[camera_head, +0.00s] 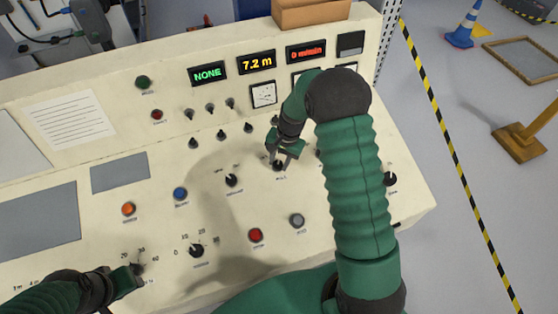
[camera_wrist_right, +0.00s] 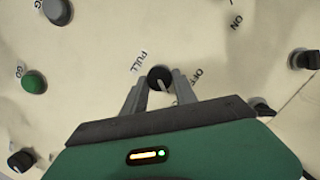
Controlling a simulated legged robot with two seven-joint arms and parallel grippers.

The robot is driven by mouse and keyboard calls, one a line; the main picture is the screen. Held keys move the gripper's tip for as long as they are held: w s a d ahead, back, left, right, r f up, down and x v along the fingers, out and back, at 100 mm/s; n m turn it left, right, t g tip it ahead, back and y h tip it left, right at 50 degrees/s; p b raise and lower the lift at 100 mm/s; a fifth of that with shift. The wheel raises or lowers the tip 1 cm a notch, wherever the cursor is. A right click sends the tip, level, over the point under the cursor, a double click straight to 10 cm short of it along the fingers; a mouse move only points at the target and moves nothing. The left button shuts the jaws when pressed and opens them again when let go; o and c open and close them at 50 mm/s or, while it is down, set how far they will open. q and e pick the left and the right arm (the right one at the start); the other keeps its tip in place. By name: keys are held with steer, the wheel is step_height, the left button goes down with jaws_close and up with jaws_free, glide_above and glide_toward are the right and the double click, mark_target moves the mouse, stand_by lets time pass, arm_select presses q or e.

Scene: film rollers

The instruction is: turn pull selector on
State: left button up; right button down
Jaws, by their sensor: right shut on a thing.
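The pull selector is a small black knob (camera_wrist_right: 160,77) on the cream panel, with the label PULL beside it in the right wrist view. The word OFF is printed to its right and ON further up. The knob also shows in the head view (camera_head: 278,166), just below my right fingertips. My right gripper (camera_head: 287,151) reaches down to it. In the right wrist view its two grey fingers (camera_wrist_right: 162,94) are shut on the knob, one on each side. My left gripper (camera_head: 136,278) is low at the left beside another dial; its finger opening is unclear.
The sloping console (camera_head: 110,220) carries other knobs, a blue button (camera_head: 180,193), a red button (camera_head: 256,235) and a grey button (camera_head: 297,221) around the selector. A row of toggles (camera_head: 210,108) stands behind. Displays line the raised back panel. A cardboard-coloured box (camera_head: 312,14) sits on top.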

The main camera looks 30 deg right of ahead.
steer(key=c, duration=1)
jaws_free()
step_height(320, 180, up, 17)
steer(key=s+d+b, duration=0.1)
steer(key=d, duration=0.1)
steer(key=shift+s+d+f, duration=0.15)
steer(key=shift+s+f, duration=0.05)
steer(key=shift+s, duration=0.15)
